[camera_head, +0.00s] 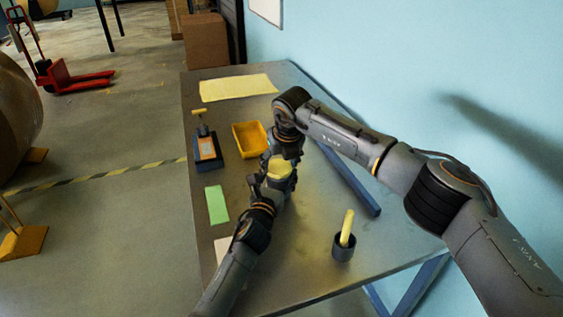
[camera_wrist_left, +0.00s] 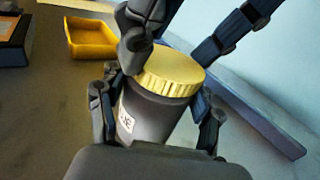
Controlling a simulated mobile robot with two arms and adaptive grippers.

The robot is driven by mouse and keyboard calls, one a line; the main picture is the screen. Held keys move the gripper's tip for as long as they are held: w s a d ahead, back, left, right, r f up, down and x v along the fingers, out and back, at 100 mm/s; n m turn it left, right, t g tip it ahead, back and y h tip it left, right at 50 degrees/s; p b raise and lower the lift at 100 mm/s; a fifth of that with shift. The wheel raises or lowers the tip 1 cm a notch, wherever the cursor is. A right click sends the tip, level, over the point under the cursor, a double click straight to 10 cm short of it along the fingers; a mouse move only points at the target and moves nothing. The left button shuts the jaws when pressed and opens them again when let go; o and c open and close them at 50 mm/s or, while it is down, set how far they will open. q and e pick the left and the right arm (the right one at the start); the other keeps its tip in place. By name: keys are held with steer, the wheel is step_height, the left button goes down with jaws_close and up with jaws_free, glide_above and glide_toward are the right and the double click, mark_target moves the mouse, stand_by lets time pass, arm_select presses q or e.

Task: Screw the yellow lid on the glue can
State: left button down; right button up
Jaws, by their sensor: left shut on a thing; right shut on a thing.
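The glue can (camera_wrist_left: 150,112) is a dark grey cylinder with a white label, and it also shows in part in the head view between my grippers. The yellow lid (camera_wrist_left: 172,70) sits on top of the can, and it shows in the head view (camera_head: 279,169) too. My left gripper (camera_head: 272,188) is shut around the can's body, with fingers on both sides in the left wrist view (camera_wrist_left: 158,118). My right gripper (camera_head: 281,160) comes from above and is shut on the lid. Whether the lid's thread is engaged cannot be seen.
A yellow tray (camera_head: 236,141) stands behind the can, beside a dark device (camera_head: 207,149). A green card (camera_head: 217,204) lies left. A dark cup with a yellow stick (camera_head: 344,247) stands front right. A blue bar (camera_head: 350,183) lies along the right.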

steer(key=m+h, duration=0.1)
steer(key=m, duration=0.3)
steer(key=shift+a+r+h, duration=0.1)
steer(key=shift+a+h, duration=0.3)
steer(key=m, duration=0.2)
steer(key=m+h, duration=0.1)
steer(key=m, duration=0.2)
steer(key=shift+w+a+h, duration=0.1)
steer(key=shift+h, duration=0.2)
steer(key=o, duration=0.8)
steer(key=shift+r, duration=2.2)
